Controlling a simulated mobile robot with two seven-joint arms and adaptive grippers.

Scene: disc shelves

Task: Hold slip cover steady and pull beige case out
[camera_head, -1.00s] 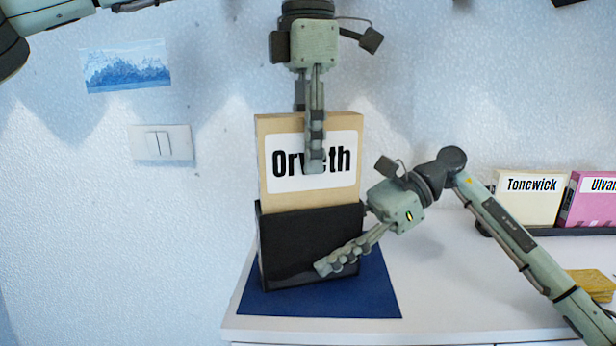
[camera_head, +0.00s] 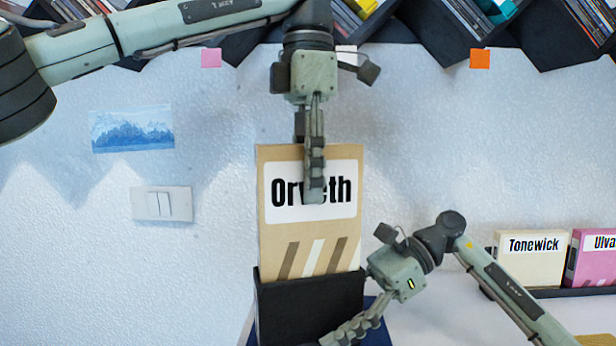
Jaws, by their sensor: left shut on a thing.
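The beige case (camera_head: 335,232) stands upright with its lower end inside the black slip cover (camera_head: 308,303). Its "Orveth" label and the brown and white stripes below show above the cover's rim. My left gripper (camera_head: 314,190) comes down from above and is shut on the beige case, one finger across the label. My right gripper (camera_head: 345,335) lies at the lower right front of the slip cover. Its fingertips are partly cut by the picture's bottom edge, so its grip on the cover is not clear.
A blue mat (camera_head: 374,330) lies under the slip cover on the white counter (camera_head: 430,318). A cream case (camera_head: 529,258) and a pink case (camera_head: 592,258) stand at right. Dark disc shelves (camera_head: 410,35) hang along the top.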

